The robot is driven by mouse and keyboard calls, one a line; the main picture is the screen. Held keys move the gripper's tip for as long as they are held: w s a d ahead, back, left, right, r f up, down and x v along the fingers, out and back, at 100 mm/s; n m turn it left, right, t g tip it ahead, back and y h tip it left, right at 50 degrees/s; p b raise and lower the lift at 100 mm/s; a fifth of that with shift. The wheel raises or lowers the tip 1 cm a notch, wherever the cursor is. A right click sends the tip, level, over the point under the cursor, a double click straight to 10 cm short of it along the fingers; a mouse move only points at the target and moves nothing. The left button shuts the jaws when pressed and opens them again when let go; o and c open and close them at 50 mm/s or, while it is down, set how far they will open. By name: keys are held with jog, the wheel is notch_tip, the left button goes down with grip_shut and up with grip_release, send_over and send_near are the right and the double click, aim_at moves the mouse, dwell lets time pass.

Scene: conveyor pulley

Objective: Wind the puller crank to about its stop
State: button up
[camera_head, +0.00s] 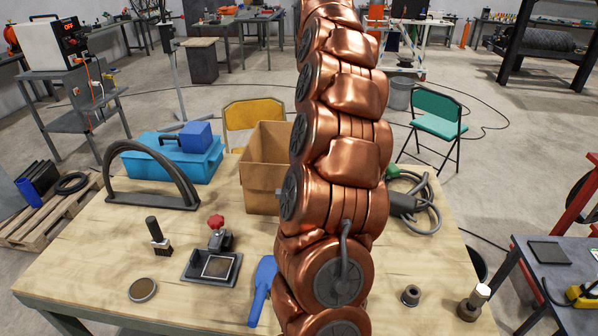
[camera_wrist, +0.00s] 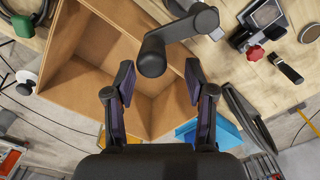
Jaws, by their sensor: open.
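In the wrist view a dark grey crank handle (camera_wrist: 171,38) runs from a rounded free end at lower left to a thicker part at upper right, near the top edge. My gripper (camera_wrist: 158,78) is open, with one finger on each side of the handle's free end. I see no finger touching it; whether the end lies at fingertip depth I cannot tell. The rest of the puller is cut off by the frame top. In the head view my copper arm covers the middle of the workbench and hides my gripper and most or all of the crank.
An open cardboard box (camera_head: 265,170) stands on the workbench (camera_head: 90,265), behind the handle in the wrist view (camera_wrist: 75,85). A blue toolbox (camera_head: 178,158), a black arch (camera_head: 150,175), a red-knobbed fixture (camera_head: 215,255) and a brush (camera_head: 158,238) are left of my arm.

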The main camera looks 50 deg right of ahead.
jog(key=shift+r+p, duration=1.1)
jog(key=shift+r, duration=1.15)
